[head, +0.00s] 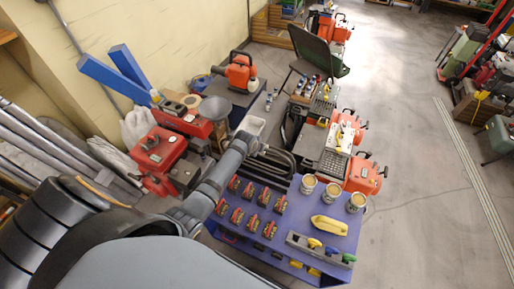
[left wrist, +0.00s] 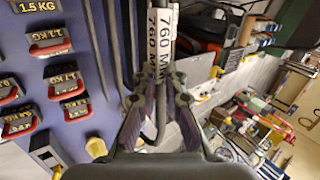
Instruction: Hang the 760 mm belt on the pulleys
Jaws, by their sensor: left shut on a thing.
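My left gripper (head: 256,146) is at the far left corner of the purple bench, beside dark belt-like loops (head: 278,158). In the left wrist view its two fingers (left wrist: 158,128) close on a dark belt with white "760 MM" labels (left wrist: 160,38), the 760 mm belt. The belt's strands run up between the fingers and out of the top of that view; its full loop is not seen. Other dark strands (left wrist: 118,50) hang just left of it against the purple surface. I cannot make out the pulleys. My right gripper is not in view.
The purple bench (head: 291,222) carries several red and black weight-labelled pieces (head: 252,221), cans (head: 309,184), a yellow block (head: 329,225) and a grey tool tray (head: 318,249). Orange machines (head: 362,176) stand behind it. The floor at right (head: 425,200) is clear.

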